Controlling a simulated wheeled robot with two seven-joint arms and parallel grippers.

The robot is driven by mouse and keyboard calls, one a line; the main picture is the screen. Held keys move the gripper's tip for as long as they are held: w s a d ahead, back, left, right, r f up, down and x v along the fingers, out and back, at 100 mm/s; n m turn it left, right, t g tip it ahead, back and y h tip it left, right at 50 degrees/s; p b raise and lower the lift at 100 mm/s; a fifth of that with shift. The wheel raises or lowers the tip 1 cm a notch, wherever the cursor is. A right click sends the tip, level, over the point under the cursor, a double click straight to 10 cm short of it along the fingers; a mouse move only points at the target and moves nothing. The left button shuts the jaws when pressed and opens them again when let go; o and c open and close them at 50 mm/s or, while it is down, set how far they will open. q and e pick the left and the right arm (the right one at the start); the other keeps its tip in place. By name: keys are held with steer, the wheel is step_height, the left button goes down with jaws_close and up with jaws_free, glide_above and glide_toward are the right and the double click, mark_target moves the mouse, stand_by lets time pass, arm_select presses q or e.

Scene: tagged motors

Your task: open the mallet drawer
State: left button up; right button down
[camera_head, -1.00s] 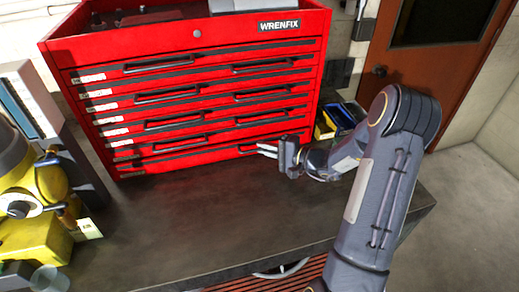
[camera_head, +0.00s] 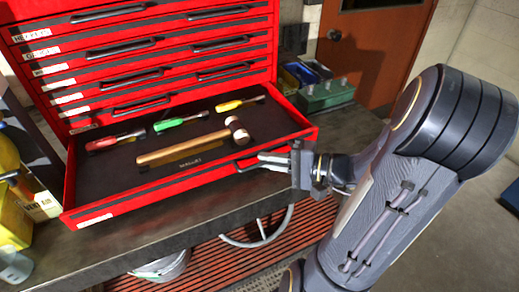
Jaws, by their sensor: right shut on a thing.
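The mallet drawer (camera_head: 120,188) is the bottom drawer of the red tool chest (camera_head: 150,50). It is pulled out toward me over the bench. A mallet (camera_head: 190,146) with a wooden handle and pale head lies inside, with screwdrivers behind it that have red (camera_head: 110,140), green (camera_head: 180,121) and yellow (camera_head: 240,102) handles. My right gripper (camera_head: 266,159) is shut on the drawer's handle at the right part of its front. My left gripper is out of view.
The drawer front reaches near the front edge of the dark workbench (camera_head: 230,206). A yellow machine (camera_head: 12,200) stands at the left, close to the drawer's left corner. Green and blue bins (camera_head: 325,95) stand right of the chest. A metal bucket (camera_head: 163,268) is below the bench.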

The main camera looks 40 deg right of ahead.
steer(key=shift+s+a+f, duration=0.1)
steer(key=shift+s+a, duration=0.15)
steer(key=shift+s, duration=0.6)
steer(key=shift+s+a, duration=0.2)
steer(key=shift+s, duration=0.6)
steer(key=c, duration=1.5)
jaws_free()
steer(key=shift+w, duration=0.1)
steer(key=shift+d, duration=0.1)
steer(key=b+v, duration=0.1)
steer(key=v, duration=0.6)
steer(key=shift+s+d+b, duration=0.2)
steer(key=shift+s+b, duration=0.15)
